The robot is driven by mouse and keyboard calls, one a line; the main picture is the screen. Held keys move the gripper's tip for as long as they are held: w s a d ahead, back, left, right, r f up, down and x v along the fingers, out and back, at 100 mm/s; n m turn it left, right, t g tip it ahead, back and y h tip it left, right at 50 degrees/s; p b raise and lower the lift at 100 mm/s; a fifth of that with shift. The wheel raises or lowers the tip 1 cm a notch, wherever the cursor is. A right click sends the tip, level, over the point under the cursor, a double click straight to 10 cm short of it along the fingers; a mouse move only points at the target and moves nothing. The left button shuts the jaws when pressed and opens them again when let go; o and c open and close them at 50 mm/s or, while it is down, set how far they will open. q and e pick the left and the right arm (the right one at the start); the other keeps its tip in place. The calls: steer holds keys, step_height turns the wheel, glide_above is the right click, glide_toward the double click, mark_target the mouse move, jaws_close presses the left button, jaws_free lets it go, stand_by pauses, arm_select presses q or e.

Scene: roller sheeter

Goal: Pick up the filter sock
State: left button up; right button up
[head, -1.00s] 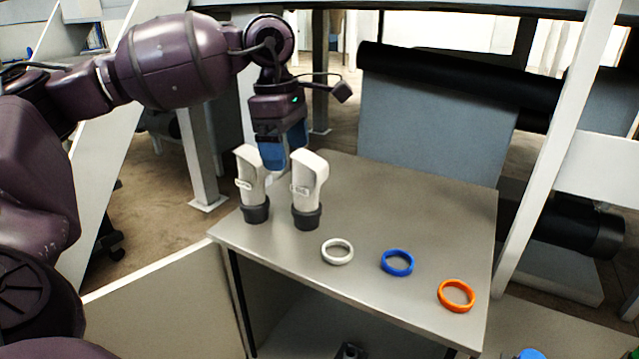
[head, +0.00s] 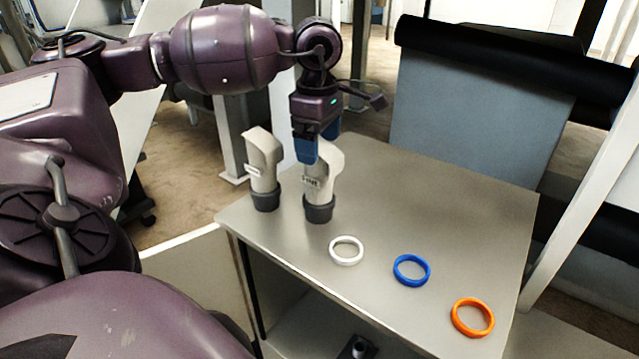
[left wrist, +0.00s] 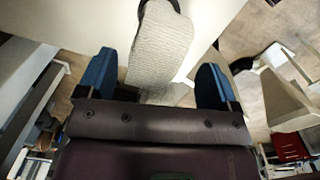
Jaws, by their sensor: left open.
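Two white filter socks with dark grey collars stand upright on the grey table. The left sock (head: 264,172) and the right sock (head: 319,185) each carry a small label; the right one's lettering seems to read "FINE". My left gripper (head: 318,145) is open, its blue fingers pointing down at the top of the right sock and overlapping it in the head view. In the left wrist view, a pale ribbed sock (left wrist: 160,48) lies between the two open fingers (left wrist: 153,80), with gaps on both sides. Contact cannot be told. My right gripper is not in view.
A white ring (head: 346,239), a blue ring (head: 427,283) and an orange ring (head: 488,302) lie in a row along the table's front. The table (head: 455,215) is clear behind them. A black roller (head: 520,65) on a grey machine stands beyond.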

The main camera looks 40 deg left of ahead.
arm_select(q)
steer(key=shift+w+a+f+p, duration=0.1)
steer(key=shift+f+p, duration=0.15)
steer(key=shift+f, duration=0.9)
steer(key=shift+w+a+f+p, duration=0.1)
steer(key=shift+f+p, duration=0.1)
steer(key=shift+f, duration=0.95)
steer(key=c, duration=1.4)
steer(key=shift+c, duration=0.2)
steer(key=shift+r, duration=0.15)
step_height(320, 180, up, 20)
steer(key=b, duration=0.1)
